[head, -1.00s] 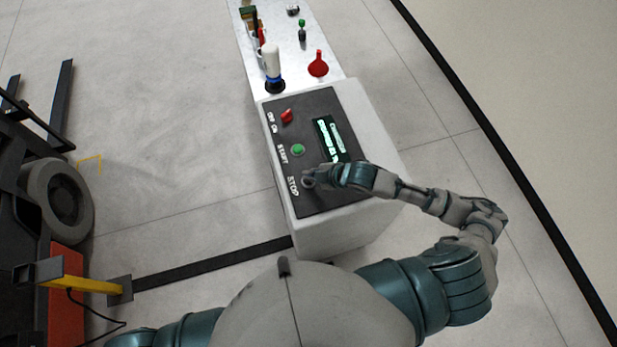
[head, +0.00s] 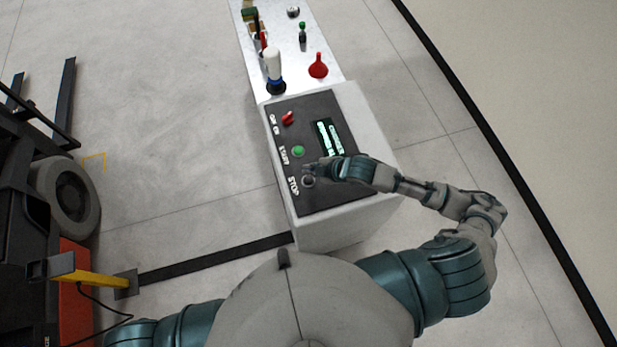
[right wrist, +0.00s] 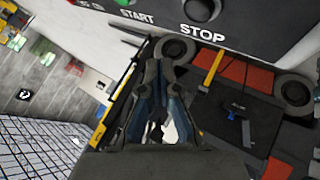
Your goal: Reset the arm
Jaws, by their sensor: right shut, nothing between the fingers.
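My right gripper (head: 312,170) is shut and empty over the black control panel (head: 340,195), close to the round dark STOP button (head: 308,182). In the right wrist view the shut fingers (right wrist: 160,75) show below the STOP button (right wrist: 201,8), apart from it in the picture. The green START button (head: 298,151), a red switch (head: 289,118) and a lit display (head: 329,138) are on the panel beyond the gripper. Only part of my left upper arm shows at the bottom left; my left gripper is out of view.
The panel tops a white box (head: 345,232). Behind it a metal table (head: 300,70) holds a red funnel (head: 318,66), a white bottle (head: 274,68) and small items. A forklift (head: 68,200) stands at the left. The floor between is clear.

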